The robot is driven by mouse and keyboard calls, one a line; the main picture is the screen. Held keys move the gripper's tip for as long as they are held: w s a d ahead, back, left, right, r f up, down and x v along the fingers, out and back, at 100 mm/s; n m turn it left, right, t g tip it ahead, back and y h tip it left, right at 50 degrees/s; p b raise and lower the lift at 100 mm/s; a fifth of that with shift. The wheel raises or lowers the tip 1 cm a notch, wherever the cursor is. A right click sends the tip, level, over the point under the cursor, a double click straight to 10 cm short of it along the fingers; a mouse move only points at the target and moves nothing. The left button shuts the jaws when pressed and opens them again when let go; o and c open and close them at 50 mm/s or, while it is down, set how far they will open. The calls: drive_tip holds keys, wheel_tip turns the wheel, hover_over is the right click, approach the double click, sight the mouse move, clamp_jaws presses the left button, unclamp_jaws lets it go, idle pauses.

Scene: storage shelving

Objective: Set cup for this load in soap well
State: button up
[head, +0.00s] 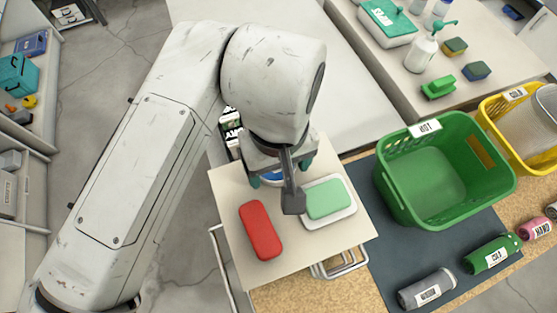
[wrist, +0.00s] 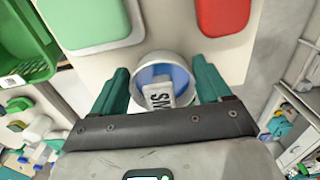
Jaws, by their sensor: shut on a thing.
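A round white cup (wrist: 163,78) with a blue inside and a white label tag sits between the teal fingers of my gripper (wrist: 164,92) in the wrist view. The gripper is shut on it. In the head view my gripper (head: 275,176) is over the far part of a small cream-topped table, and only a sliver of the cup's blue (head: 272,177) shows beneath my wrist. I cannot tell whether the cup touches the tabletop. No recess clearly marked as a soap well can be made out.
On the cream tabletop (head: 232,190) are a red block (head: 261,230) and a green block (head: 325,199) on a white dish. Right are a green basket (head: 433,175) labelled HOT, a yellow basket (head: 495,113) and several rolled cloths. A pump bottle (head: 421,50) and sponges stand behind.

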drive_tip(key=shift+f, duration=0.15)
drive_tip(key=o, duration=1)
